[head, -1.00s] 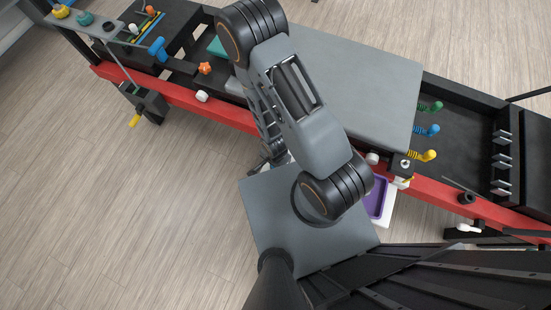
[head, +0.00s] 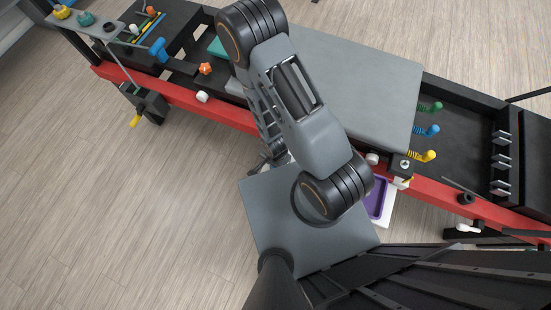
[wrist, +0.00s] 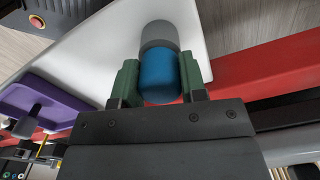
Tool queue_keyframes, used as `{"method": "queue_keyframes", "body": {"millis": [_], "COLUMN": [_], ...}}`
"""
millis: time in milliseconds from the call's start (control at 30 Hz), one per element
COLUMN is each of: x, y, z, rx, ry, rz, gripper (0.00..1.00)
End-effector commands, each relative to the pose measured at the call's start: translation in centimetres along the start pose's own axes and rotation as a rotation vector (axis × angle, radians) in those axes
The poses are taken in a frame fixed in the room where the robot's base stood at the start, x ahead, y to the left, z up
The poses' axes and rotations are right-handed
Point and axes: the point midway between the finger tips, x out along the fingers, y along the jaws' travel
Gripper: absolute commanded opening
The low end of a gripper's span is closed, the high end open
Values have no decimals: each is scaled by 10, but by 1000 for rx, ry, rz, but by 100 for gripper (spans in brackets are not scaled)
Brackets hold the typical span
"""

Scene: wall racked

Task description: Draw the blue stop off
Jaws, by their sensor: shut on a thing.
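The blue stop (wrist: 158,77) is a short, rounded blue cylinder in the wrist view. It sits between the two green finger pads of my gripper (wrist: 160,82), which is shut on it. A grey cylindrical part (wrist: 159,36) adjoins its far end; I cannot tell whether the two are joined or only lined up. In the head view my arm hides the stop and most of my gripper.
A white surface (wrist: 100,50) lies below the gripper, with a purple tray (wrist: 45,105) at left and a red rail (wrist: 265,72) at right. In the head view, blue (head: 430,130), green and yellow spring-mounted pegs stand right of the grey bench pad (head: 370,85).

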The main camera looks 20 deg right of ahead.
Motion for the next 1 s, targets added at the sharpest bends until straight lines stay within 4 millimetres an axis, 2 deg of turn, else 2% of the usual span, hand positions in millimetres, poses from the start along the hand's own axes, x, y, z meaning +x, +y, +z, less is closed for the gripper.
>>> {"method": "queue_keyframes", "body": {"millis": [267,700,1000], "x": [-29,-92,-98], "y": [0,0,0], "z": [0,0,0], "rx": [0,0,0], "ry": [0,0,0], "rz": [0,0,0], "gripper": [14,14,14]}}
